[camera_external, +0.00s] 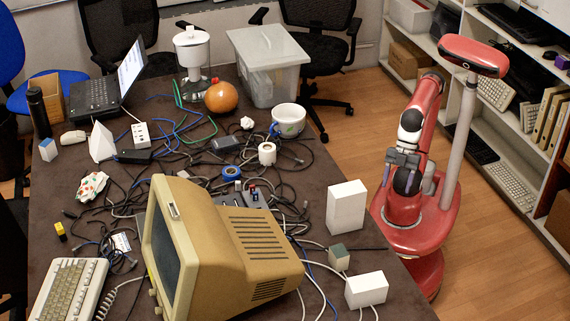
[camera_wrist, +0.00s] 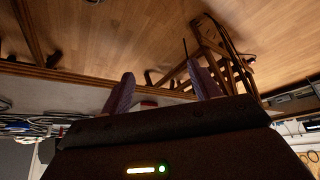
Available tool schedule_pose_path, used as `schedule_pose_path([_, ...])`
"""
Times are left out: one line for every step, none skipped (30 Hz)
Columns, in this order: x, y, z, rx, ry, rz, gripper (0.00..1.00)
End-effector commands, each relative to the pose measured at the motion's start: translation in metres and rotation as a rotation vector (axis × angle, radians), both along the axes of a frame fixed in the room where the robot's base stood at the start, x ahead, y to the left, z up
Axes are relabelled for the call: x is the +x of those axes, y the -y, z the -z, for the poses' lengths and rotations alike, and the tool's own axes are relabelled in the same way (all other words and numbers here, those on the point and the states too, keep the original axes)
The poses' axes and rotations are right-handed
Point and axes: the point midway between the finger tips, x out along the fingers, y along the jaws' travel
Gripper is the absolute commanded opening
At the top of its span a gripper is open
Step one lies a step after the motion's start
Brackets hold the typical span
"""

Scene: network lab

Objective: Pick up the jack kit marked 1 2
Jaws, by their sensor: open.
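I cannot make out any marking 1 2, so I cannot tell which thing is the jack kit. My gripper (camera_external: 405,160) is by my folded red arm, off the table's right edge. In the wrist view, my gripper (camera_wrist: 162,88) has its two fingers apart with nothing between them; wooden floor shows beyond.
Cables cover the table's middle. A beige monitor (camera_external: 255,255) and keyboard (camera_external: 68,290) stand in front. A clear bin (camera_external: 268,65), white cup (camera_external: 288,119), orange ball (camera_external: 221,97) and laptop (camera_external: 95,98) are behind. Shelves (camera_external: 500,145) line the right; floor lies between.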

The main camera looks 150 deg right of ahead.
Motion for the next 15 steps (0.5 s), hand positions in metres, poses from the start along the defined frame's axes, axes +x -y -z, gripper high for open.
schedule_pose_path([0.002,0.0,-0.028,0.0,0.01,0.0,0.62])
schedule_pose_path([0.002,0.0,-0.043,0.0,0.009,0.0,0.62])
schedule_pose_path([0.002,0.0,-0.061,0.0,0.006,0.0,0.62])
schedule_pose_path([0.002,0.0,-0.075,0.0,0.006,0.0,0.62])
schedule_pose_path([0.002,0.0,-0.088,0.0,0.005,0.0,0.62])
schedule_pose_path([0.002,0.0,-0.104,0.0,0.004,0.0,0.62])
schedule_pose_path([0.002,0.0,-0.117,0.0,0.004,0.0,0.62])
schedule_pose_path([0.007,0.0,-0.125,0.016,-0.005,0.024,0.62])
schedule_pose_path([0.022,0.0,-0.13,0.072,-0.023,0.106,0.62])
schedule_pose_path([0.031,0.001,-0.136,0.108,-0.031,0.162,0.62])
schedule_pose_path([0.041,0.001,-0.141,0.144,-0.04,0.218,0.62])
schedule_pose_path([0.055,0.002,-0.149,0.194,-0.053,0.294,0.62])
schedule_pose_path([0.066,0.003,-0.154,0.231,-0.062,0.355,0.62])
schedule_pose_path([0.077,0.003,-0.159,0.269,-0.074,0.415,0.62])
schedule_pose_path([0.093,0.005,-0.165,0.32,-0.089,0.5,0.62])
